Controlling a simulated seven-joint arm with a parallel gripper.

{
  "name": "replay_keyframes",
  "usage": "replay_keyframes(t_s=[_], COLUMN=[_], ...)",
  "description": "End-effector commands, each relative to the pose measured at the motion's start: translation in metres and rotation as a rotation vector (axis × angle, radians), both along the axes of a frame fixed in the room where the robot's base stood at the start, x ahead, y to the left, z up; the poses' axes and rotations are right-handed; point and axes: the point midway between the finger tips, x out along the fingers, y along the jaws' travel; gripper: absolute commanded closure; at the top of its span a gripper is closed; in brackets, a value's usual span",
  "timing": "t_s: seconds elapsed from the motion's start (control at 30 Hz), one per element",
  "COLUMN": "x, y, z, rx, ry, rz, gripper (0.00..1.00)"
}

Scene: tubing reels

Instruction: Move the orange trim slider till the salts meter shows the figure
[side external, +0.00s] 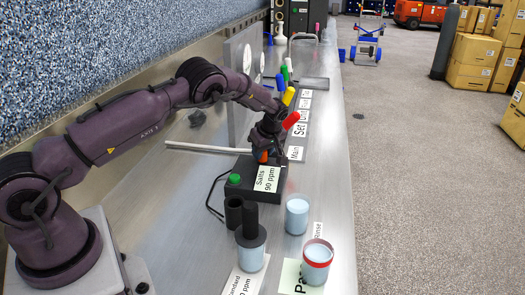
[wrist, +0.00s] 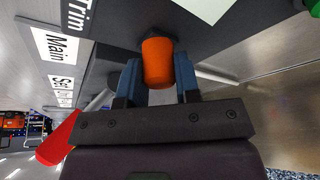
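The orange trim slider (wrist: 157,62) is a stubby knob on a dark base, seen in the wrist view between my two blue fingers. My gripper (wrist: 158,80) has a finger against each side of it, with no clear gap. In the side view the slider (side external: 263,156) shows only as a bit of orange under my gripper (side external: 266,148). The black salts meter box (side external: 240,190) bears a white panel (side external: 267,178) reading "Salts 90 ppm". A Trim label (wrist: 76,14) lies left of the slider in the wrist view. A standard card (side external: 240,284) ends in "0 ppm", its front digit unclear.
A green button (side external: 235,179) sits on the box. Red (side external: 291,120), yellow (side external: 288,96) and other coloured handles stand behind, beside labels. Dark cylinders (side external: 233,213), a pale-blue cup (side external: 297,214) and a red-rimmed cup (side external: 317,262) stand in front. A pale rod (side external: 205,148) lies left.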

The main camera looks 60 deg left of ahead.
Motion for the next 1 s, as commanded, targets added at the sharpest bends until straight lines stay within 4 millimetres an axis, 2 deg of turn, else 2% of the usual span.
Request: replay_keyframes(t_s=[0.33, 0.57, 0.6, 0.7, 1.0], x=[0.015, 0.016, 0.016, 0.016, 0.016], y=[-0.016, -0.016, -0.016, -0.016, -0.016], z=[0.0, 0.0, 0.0, 0.0, 0.001], rx=[0.002, 0.001, 0.001, 0.0, 0.0], ry=[0.001, 0.001, 0.001, 0.001, 0.0], rz=[-0.002, -0.001, -0.001, -0.001, 0.0], gripper=[1.0, 1.0, 0.68, 0.44, 0.44])
